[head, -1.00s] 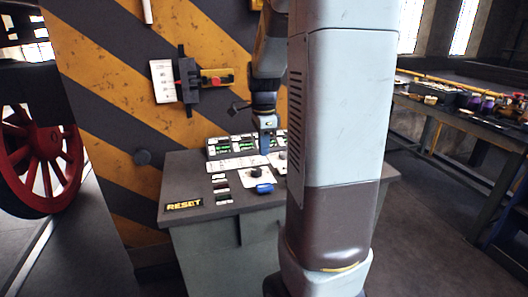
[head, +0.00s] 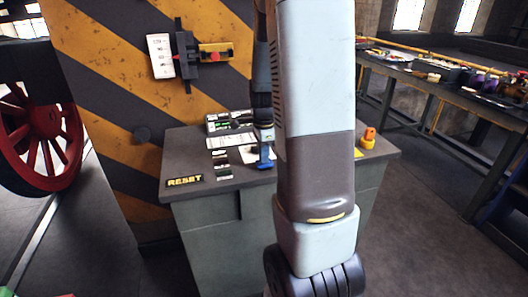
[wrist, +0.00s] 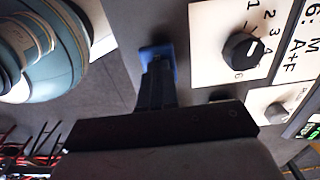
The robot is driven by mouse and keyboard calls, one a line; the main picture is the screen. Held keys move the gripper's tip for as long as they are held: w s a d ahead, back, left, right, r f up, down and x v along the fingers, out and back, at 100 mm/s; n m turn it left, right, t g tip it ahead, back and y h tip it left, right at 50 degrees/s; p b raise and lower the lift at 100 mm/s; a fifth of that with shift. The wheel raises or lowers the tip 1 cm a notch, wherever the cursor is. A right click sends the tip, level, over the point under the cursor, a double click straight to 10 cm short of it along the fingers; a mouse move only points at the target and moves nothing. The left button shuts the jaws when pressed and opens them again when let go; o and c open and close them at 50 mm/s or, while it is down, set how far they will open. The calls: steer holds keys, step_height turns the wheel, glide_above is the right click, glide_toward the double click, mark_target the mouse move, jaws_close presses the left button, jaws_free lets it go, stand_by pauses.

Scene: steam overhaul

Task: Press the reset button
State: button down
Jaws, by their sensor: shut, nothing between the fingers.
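The grey console (head: 225,194) stands in front of the striped wall, with a yellow-lettered RESET label (head: 184,181) at its front left. My gripper (head: 265,152) is shut and points down over the middle of the console top. A blue button (head: 265,163) lies right at its fingertips; in the wrist view the blue button (wrist: 150,52) shows just past my shut fingers (wrist: 157,82). I cannot tell whether they touch it or whether it is pressed in. My arm hides part of the console to the right.
A black rotary knob (wrist: 243,51) on a white numbered plate lies beside the fingers, with a smaller grey knob (wrist: 277,112) nearby. An orange knob-like part (head: 368,137) stands at the console's right. A red spoked wheel (head: 35,140) is at left, a cluttered workbench (head: 430,80) at right.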

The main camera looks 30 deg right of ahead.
steer(key=shift+f, duration=0.1)
steer(key=shift+s+f, duration=0.1)
steer(key=shift+f, duration=0.55)
steer(key=shift+s+a+f, duration=0.15)
steer(key=shift+s+f, duration=0.2)
steer(key=shift+f, duration=0.05)
steer(key=shift+r, duration=0.1)
steer(key=shift+w+r, duration=0.2)
steer(key=shift+r, duration=0.1)
step_height(320, 180, up, 14)
steer(key=shift+w+r, duration=0.2)
steer(key=shift+w, duration=0.05)
stand_by(0.3)
